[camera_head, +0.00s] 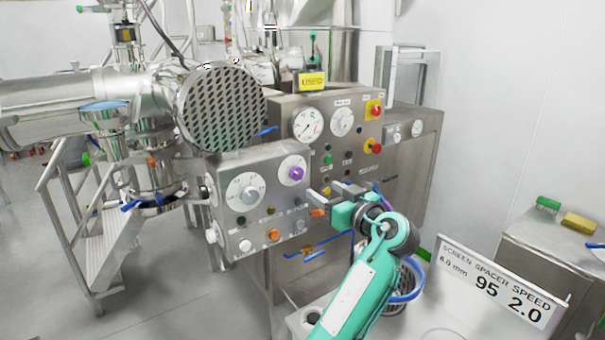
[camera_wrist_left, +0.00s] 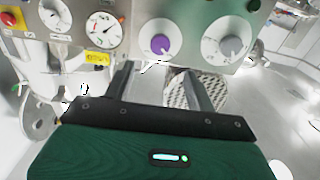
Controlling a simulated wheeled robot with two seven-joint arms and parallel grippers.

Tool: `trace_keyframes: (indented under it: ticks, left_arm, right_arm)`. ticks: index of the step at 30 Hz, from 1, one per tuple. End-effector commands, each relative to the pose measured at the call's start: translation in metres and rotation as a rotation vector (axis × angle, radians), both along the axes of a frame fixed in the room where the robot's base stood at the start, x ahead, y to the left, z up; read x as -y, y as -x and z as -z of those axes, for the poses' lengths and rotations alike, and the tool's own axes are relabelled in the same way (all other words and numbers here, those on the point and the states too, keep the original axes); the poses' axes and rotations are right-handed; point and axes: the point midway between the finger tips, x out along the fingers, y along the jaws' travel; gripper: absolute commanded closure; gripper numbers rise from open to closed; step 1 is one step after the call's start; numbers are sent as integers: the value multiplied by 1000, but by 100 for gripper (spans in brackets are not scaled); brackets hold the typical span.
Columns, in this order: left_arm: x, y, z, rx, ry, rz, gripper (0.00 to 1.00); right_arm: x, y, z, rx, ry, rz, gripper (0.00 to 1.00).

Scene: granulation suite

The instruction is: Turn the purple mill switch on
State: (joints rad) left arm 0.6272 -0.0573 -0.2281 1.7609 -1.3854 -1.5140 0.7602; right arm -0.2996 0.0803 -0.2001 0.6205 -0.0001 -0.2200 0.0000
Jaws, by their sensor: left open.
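The purple mill switch (camera_head: 297,173) is a round knob on a white dial, at the upper right of a grey control box (camera_head: 225,168). In the left wrist view the purple switch (camera_wrist_left: 160,45) shows just beyond the fingertips, between their lines. My left gripper (camera_head: 316,203) is just right of and below the switch in the head view, empty and apart from it. Its two fingers (camera_wrist_left: 157,72) stand open in the left wrist view. My right gripper is not in view.
A larger grey knob (camera_head: 248,194) on a white dial sits left of the switch, with small buttons and an orange knob (camera_head: 274,235) below. A gauge panel (camera_head: 322,150) with a red stop button (camera_head: 374,146) stands behind. A mesh-faced drum (camera_head: 222,108) is above.

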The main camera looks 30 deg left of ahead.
Motion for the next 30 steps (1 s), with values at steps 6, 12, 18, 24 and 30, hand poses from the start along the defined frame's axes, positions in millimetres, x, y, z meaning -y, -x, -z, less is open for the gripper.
trace_keyframes:
  ticks: [6,12,18,24,30]
  left_arm:
    - [-46,-18,-5,-3,-2,-4,44]
    - [-78,-31,-3,-4,-2,-2,44]
    - [-93,-38,-1,-2,0,0,44]
    - [-95,-39,0,-1,1,0,44]
    - [-95,-39,0,-1,1,0,60]
  right_arm:
    - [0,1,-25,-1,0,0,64]
    - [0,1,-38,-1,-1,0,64]
    - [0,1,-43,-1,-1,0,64]
    - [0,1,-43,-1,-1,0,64]
    - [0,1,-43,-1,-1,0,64]
